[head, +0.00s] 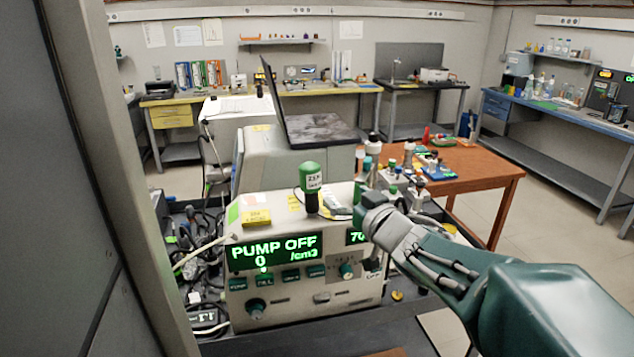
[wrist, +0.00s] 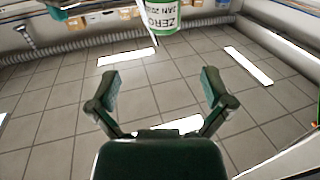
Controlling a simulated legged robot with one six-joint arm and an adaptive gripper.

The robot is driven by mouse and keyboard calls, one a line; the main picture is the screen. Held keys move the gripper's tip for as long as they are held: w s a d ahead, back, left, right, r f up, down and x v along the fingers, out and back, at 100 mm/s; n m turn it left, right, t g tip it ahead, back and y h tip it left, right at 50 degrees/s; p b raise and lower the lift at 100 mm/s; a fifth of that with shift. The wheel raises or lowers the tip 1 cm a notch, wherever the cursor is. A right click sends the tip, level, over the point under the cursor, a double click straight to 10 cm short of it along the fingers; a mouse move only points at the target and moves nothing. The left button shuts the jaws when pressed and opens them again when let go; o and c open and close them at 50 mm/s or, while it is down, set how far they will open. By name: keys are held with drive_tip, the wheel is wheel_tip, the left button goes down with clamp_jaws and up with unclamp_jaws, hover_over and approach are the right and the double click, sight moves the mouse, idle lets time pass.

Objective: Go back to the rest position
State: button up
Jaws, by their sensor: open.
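The particle classifier (head: 285,285) stands in front of me, its green display reading "PUMP OFF" and "0 /cm3". A green zero filter with a white label (head: 311,178) stands upright on its top. It also shows cut off at the top edge of the wrist view (wrist: 160,14). My arm reaches in from the lower right of the head view, its end near the right part of the classifier. My gripper (wrist: 159,88) is open, with nothing between its two fingers, and apart from the filter. Its fingertips are hard to make out in the head view.
An open laptop (head: 318,130) stands behind the classifier. A brown table (head: 475,175) with small fittings is close behind my arm. Cables (head: 195,250) lie left of the classifier, and a grey post (head: 100,150) edges the left. Workbenches line the walls; floor between is clear.

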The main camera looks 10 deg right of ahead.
drive_tip(key=s+a+f+m+g+h, duration=0.1)
drive_tip(key=s+f+g, duration=0.2)
drive_tip(key=s, duration=0.5)
drive_tip(key=s+a+f+m+g+h, duration=0.1)
drive_tip(key=s+f+g, duration=0.3)
drive_tip(key=s, duration=0.4)
drive_tip(key=s+a+f+m+g+h, duration=0.1)
drive_tip(key=s+f+g+h, duration=0.2)
drive_tip(key=s, duration=0.6)
drive_tip(key=shift+a+f+g, duration=0.4)
drive_tip(key=shift+f+g, duration=0.2)
drive_tip(key=shift+g, duration=0.2)
drive_tip(key=shift+w, duration=0.1)
idle(0.9)
